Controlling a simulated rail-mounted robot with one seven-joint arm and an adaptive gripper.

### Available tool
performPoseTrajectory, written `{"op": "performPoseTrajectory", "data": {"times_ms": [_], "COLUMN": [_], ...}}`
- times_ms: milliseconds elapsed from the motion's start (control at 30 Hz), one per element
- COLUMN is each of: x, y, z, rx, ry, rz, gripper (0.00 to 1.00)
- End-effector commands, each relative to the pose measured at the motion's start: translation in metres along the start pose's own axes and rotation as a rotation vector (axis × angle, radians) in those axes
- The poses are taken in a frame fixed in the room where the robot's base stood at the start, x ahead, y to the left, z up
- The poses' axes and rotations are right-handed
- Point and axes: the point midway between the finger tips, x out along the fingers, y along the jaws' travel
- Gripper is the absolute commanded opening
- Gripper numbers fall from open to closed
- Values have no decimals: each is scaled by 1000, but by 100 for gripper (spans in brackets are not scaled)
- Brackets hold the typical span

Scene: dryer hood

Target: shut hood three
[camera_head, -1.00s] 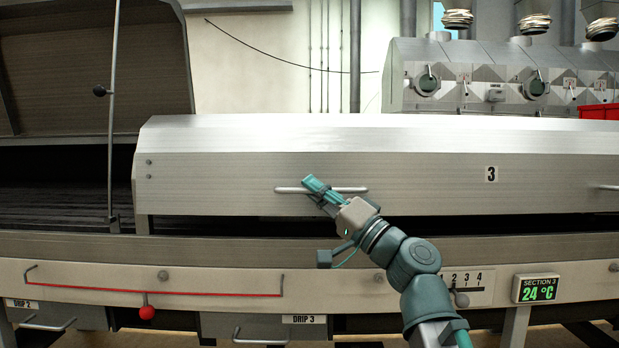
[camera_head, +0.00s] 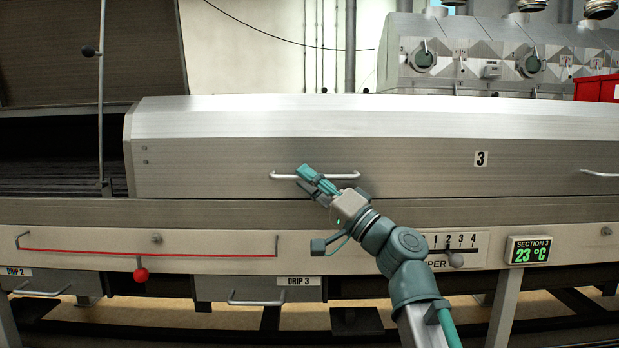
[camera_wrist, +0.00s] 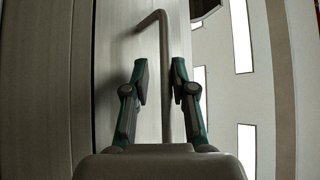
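Hood three (camera_head: 400,160) is the long brushed-metal cover marked 3. In the head view its lower edge lies along the dryer's frame (camera_head: 400,213), with no dark gap visible below it. Its left bar handle (camera_head: 343,176) is on the front face. My gripper (camera_head: 312,180) is at this handle. In the wrist view the handle bar (camera_wrist: 163,75) runs between the two fingers of my gripper (camera_wrist: 160,82). The fingers are apart, with a gap left of the bar; the right finger is close to it, and I cannot tell whether it touches.
The neighbouring hood (camera_head: 80,50) on the left stands raised, with a thin rod (camera_head: 101,120) beside its dark opening. A red pull cord (camera_head: 150,254), a slider panel (camera_head: 450,245) and a Section 3 display (camera_head: 529,251) reading 23 °C lie below hood three.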

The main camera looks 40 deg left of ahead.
Motion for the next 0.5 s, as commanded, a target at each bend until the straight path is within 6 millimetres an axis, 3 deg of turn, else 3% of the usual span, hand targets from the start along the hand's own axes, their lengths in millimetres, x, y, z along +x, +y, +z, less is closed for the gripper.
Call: {"op": "performPoseTrajectory", "data": {"times_ms": [100, 500], "x": [-2, -7], "y": [2, 0], "z": [2, 0], "rx": [-2, -1], "ry": [-1, 2], "rz": [3, 0], "gripper": [37, 37]}}
